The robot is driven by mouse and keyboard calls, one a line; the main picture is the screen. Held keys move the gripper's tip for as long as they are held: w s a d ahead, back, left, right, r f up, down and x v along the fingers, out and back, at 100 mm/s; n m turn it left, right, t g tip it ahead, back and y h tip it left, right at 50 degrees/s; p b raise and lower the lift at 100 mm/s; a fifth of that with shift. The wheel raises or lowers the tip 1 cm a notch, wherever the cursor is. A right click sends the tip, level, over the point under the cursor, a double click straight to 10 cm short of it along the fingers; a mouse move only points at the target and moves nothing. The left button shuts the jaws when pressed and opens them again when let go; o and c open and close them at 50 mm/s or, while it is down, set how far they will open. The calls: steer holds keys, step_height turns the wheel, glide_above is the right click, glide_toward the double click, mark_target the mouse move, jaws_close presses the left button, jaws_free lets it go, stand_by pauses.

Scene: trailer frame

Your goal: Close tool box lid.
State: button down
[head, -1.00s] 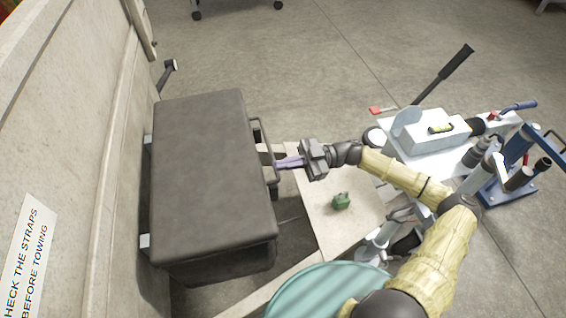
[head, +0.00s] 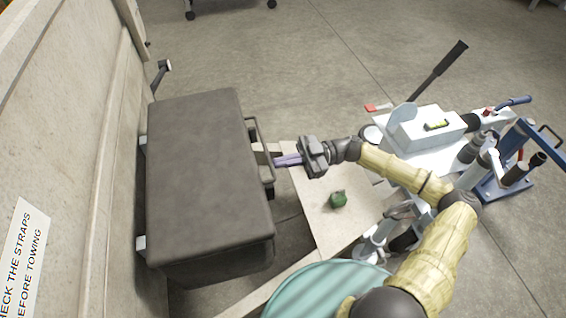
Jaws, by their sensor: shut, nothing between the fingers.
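The tool box (head: 215,268) is a large dark grey box at the left, against the pale wall. Its lid (head: 205,175) lies flat across the top and looks down; any small gap at the front edge cannot be told from here. A dark bar handle (head: 262,145) runs along the box's right side. My gripper (head: 279,161) is to the right of the box, close to the handle, with its purple fingers together and empty, pointing left. Whether the fingertips touch the box or handle cannot be told.
A beige board (head: 335,215) under my arm bears a small green object (head: 338,200). A teal ribbed round thing (head: 325,290) is at the bottom. A white and blue hitch assembly (head: 430,140) with a black lever stands at the right. Open floor lies beyond.

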steer(key=f+v, duration=0.2)
steer(key=v, duration=0.7)
steer(key=shift+s, duration=0.2)
steer(key=shift+d, duration=0.1)
